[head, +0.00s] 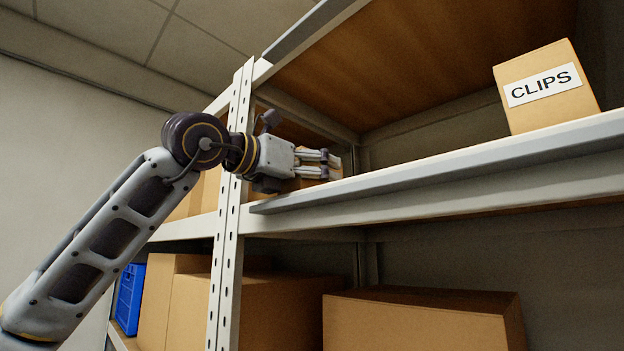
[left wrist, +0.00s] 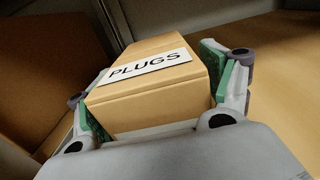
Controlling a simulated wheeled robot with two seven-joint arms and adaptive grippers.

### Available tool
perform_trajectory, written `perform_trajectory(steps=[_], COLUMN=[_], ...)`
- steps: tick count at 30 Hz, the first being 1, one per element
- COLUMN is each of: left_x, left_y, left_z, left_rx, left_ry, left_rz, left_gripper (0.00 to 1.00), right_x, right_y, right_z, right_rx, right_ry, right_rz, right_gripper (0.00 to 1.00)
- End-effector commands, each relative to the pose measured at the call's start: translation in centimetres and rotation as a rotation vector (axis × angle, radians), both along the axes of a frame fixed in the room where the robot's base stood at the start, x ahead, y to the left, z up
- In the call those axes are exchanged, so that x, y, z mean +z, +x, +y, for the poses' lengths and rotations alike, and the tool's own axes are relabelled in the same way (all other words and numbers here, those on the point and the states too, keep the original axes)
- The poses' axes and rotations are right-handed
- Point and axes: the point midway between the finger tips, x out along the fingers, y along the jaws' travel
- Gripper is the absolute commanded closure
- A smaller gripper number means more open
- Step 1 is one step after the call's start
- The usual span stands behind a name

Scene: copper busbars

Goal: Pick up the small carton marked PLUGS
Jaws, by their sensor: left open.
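The small carton marked PLUGS (left wrist: 150,85) fills the middle of the left wrist view, its white label facing up toward the camera. My left gripper (head: 325,163) is at the shelf's front edge beside the upright post, reaching in from the left. Its green-padded fingers are open, one on each side of the carton. The right pad looks very near the carton's side; I cannot tell if it touches. In the head view the gripper mostly hides the carton. My right gripper is not in view.
A carton marked CLIPS (head: 548,88) stands on the same shelf (head: 450,178) far to the right, with bare shelf between. A perforated post (head: 230,190) is close to my left wrist. Large boxes (head: 420,320) and a blue crate (head: 128,298) are on the level below.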

Motion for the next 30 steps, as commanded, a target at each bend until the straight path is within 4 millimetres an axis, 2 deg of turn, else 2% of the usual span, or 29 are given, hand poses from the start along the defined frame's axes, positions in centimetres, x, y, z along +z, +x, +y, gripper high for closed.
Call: perform_trajectory(steps=[5,6,16,30], left_x=[0.01,0.01,0.02,0.17], left_y=[-0.02,-0.02,-0.03,-0.06], left_z=[0.02,0.02,0.03,0.05], left_rx=[0.0,0.0,0.0,0.0], left_ry=[0.0,0.0,0.0,-0.001], left_rz=[0.0,0.0,0.0,-0.001], left_gripper=[0.2,0.22,0.63,0.64], right_x=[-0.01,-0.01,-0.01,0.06], right_y=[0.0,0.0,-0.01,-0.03], right_z=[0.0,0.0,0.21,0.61], right_rx=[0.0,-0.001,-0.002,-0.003], right_ry=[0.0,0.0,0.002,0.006], right_rz=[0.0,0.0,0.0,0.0], right_gripper=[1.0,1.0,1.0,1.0])
